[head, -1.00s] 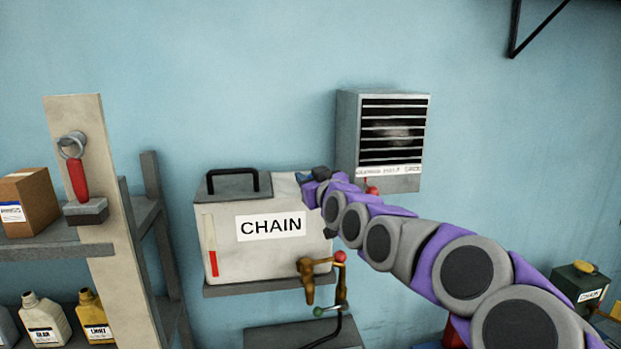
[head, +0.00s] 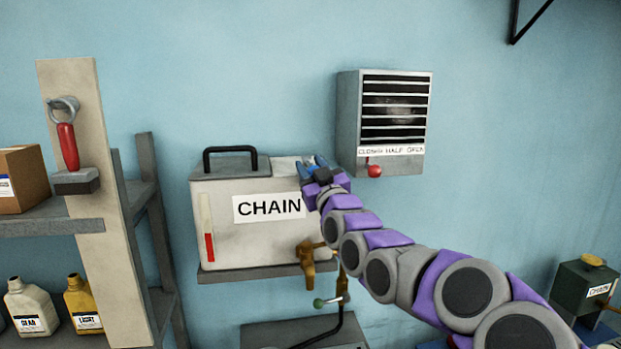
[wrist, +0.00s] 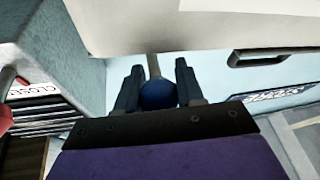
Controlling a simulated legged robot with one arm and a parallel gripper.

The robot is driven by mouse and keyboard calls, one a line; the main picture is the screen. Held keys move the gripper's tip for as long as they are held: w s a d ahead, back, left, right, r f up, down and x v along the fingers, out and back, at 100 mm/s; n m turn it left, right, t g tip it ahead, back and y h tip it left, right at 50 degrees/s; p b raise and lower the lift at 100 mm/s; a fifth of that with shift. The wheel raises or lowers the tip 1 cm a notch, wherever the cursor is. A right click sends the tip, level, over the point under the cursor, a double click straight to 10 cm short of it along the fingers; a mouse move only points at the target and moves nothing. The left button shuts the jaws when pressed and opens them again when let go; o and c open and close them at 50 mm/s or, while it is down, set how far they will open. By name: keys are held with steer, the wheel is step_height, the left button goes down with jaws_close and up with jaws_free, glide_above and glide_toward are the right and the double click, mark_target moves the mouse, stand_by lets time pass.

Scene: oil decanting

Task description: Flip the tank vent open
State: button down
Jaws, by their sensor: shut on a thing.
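The pale grey tank (head: 222,235) marked CHAIN sits on a wall shelf in the head view, with a black handle (head: 230,150) on its lid. My gripper (head: 318,166) is at the tank's upper right corner. In the wrist view, my gripper (wrist: 157,78) is shut with its two dark fingers either side of a blue ball knob (wrist: 158,95). The knob is on a thin pale stalk that runs toward the tank (wrist: 130,25). The vent's pivot is hidden, so I cannot tell its position.
A louvred wall box (head: 346,125) with a red knob (head: 374,171) is just right of my gripper. A brass tap (head: 306,262) is on the tank's lower front. A wooden post with a red-handled tool (head: 67,147) and shelving are at left.

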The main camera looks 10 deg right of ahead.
steer(key=shift+f+t, duration=0.3)
steer(key=shift+f, duration=0.05)
steer(key=c, duration=0.7)
jaws_free()
steer(key=shift+s, duration=0.2)
steer(key=b+v, duration=0.3)
steer(key=v, duration=1.4)
steer(key=shift+d, duration=0.1)
steer(key=shift+w, duration=0.1)
